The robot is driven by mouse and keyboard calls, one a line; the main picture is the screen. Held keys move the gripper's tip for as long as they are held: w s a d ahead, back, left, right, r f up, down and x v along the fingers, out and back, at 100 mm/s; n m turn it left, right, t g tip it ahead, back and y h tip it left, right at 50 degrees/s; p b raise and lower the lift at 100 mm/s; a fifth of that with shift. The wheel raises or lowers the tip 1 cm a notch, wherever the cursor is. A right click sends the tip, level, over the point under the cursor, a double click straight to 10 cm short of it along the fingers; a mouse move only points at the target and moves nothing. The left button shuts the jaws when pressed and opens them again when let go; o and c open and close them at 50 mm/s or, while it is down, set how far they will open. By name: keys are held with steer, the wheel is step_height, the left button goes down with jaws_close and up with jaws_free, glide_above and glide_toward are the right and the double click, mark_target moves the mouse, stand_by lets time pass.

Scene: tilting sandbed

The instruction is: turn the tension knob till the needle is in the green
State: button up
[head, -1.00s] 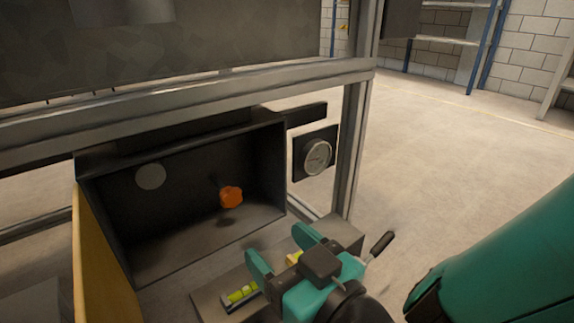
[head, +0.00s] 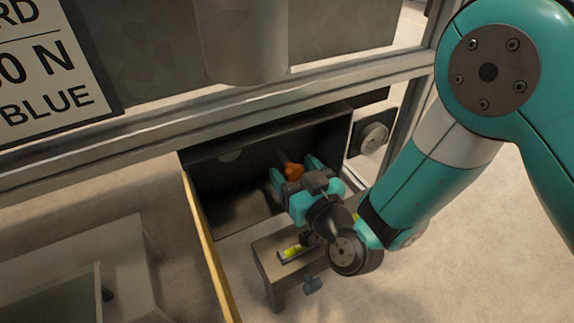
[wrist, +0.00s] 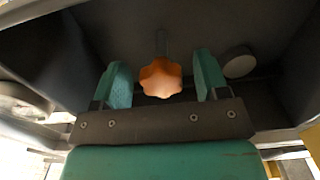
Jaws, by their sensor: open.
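The orange lobed tension knob (head: 293,171) sits on a thin shaft inside the dark open box (head: 200,176). It also shows in the wrist view (wrist: 160,78), between the two teal fingers. My gripper (head: 295,167) is open at the box, one finger on each side of the knob; the wrist view shows a gap on both sides (wrist: 161,70). The round dial gauge (head: 374,138) is on a dark plate right of the box. Its needle and any green band are too small to read.
A yellow panel edge (head: 208,245) stands at the box's left side. A grey stand (head: 272,272) with a yellow-green level vial (head: 292,252) is below my gripper. A metal frame beam (head: 150,137) crosses above the box. A sign (head: 52,62) hangs upper left.

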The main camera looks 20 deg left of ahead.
steer(key=c, duration=0.9)
